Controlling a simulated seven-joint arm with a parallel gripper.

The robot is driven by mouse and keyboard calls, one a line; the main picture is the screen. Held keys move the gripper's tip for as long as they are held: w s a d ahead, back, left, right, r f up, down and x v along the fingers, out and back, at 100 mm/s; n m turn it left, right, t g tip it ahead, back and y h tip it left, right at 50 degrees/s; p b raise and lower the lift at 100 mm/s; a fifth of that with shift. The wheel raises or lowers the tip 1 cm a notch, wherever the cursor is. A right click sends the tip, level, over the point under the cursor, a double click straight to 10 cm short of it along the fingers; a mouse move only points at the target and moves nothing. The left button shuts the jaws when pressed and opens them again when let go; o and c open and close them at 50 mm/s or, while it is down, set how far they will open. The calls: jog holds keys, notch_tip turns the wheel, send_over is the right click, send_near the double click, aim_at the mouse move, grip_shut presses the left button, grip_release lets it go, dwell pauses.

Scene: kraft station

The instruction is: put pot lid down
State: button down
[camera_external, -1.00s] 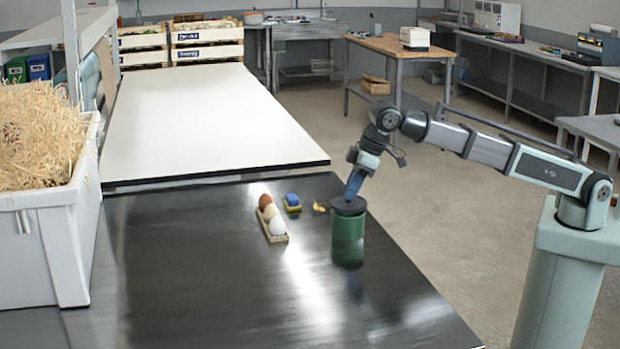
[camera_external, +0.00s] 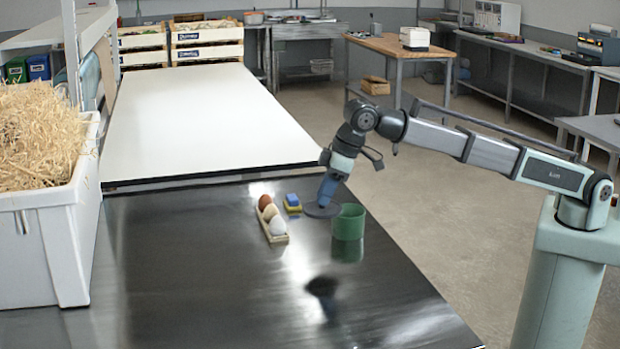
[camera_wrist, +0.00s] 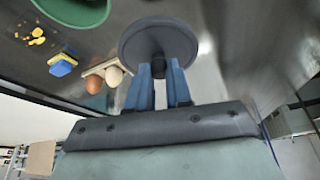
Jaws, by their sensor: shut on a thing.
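The pot lid (camera_external: 314,210) is a dark grey disc. My gripper (camera_external: 326,195) is shut on it from above, at the left of the green pot (camera_external: 349,222). The pot stands upright and open on the dark table. In the wrist view the lid (camera_wrist: 135,38) is in the blue fingers of my gripper (camera_wrist: 160,68), which cover its middle. The green pot (camera_wrist: 75,8) is cut off at the top left of that view.
An egg holder (camera_external: 277,239) with brown and white eggs and a blue and yellow sponge (camera_external: 292,202) lie left of the lid. Yellow scraps (camera_wrist: 37,37) lie near the pot. The dark table (camera_external: 180,270) is clear at the front. A straw-filled white bin (camera_external: 50,225) stands at the left.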

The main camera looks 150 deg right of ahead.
aim_at(335, 208)
jog(key=shift+w+f, duration=0.35)
jog(key=shift+f, duration=4.85)
jog(key=shift+f, duration=0.15)
jog(key=c, duration=1)
grip_release()
jog(key=shift+c, duration=0.2)
jog(key=v, duration=1.2)
